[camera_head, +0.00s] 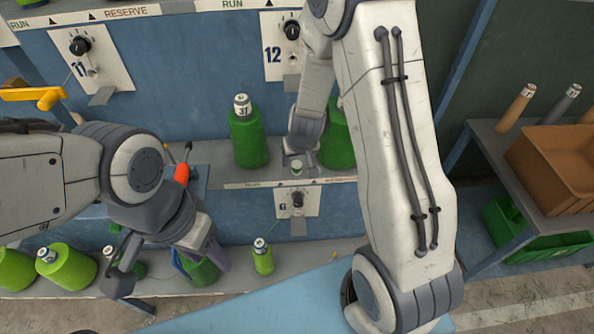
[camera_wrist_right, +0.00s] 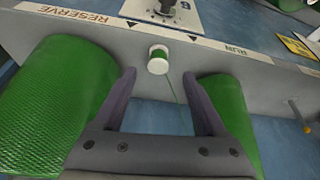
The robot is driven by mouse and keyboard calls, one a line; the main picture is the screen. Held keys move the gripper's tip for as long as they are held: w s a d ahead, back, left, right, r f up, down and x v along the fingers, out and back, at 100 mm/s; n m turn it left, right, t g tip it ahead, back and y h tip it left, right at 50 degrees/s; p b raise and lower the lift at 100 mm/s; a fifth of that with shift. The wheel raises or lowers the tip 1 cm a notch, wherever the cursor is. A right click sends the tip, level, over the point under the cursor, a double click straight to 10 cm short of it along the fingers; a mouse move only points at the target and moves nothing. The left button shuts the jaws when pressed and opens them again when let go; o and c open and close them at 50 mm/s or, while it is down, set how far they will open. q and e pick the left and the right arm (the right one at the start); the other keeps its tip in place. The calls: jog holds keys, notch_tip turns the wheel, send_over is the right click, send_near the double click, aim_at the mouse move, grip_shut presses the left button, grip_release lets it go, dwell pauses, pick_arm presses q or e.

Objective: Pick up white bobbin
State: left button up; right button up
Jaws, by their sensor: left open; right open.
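In the head view the bobbin (camera_head: 297,167) shows small, just below my right wrist. My left gripper (camera_head: 202,266) is open over the lower shelf, in front of a green cone there; I cannot tell whether it touches the cone.
Large green cones flank the bobbin closely on both sides, one of them numbered 31 (camera_head: 249,138). More green cones (camera_head: 68,267) stand on the lower shelf. A brown crate (camera_head: 558,165) stands on a side table at the right. A blue surface (camera_head: 270,307) lies in front.

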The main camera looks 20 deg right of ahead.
aim_at(297, 164)
jog(key=b+x, duration=0.2)
jog(key=x, duration=0.4)
jog(key=shift+d, duration=0.15)
jog(key=shift+r, duration=0.1)
grip_shut()
jog(key=shift+r, duration=0.1)
